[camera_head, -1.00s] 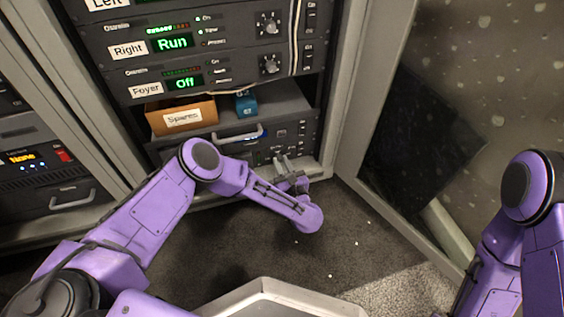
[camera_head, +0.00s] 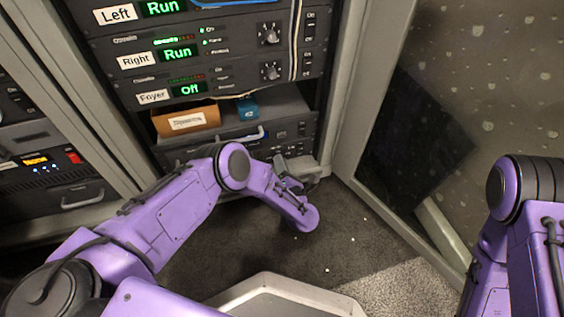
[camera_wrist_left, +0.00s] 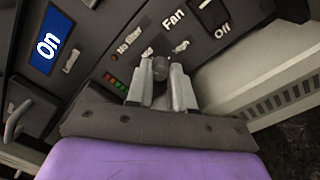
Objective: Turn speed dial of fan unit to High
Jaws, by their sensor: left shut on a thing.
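The fan unit (camera_head: 213,150) is the lowest dark panel in the rack, with a pale handle. My left gripper (camera_head: 283,163) is at the right part of this panel. In the left wrist view its two grey fingers (camera_wrist_left: 161,74) are shut on a small dark round dial (camera_wrist_left: 160,66), one on each side. The dial's pointer and setting marks are too hidden and blurred to read. My right gripper is out of view; only its arm shows.
Amplifier units labelled Left, Right (camera_head: 135,60) and Foyer (camera_head: 153,97) sit above. A switch marked "Off" (camera_wrist_left: 215,14) is beside the dial. The rack door (camera_head: 375,100) stands at right.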

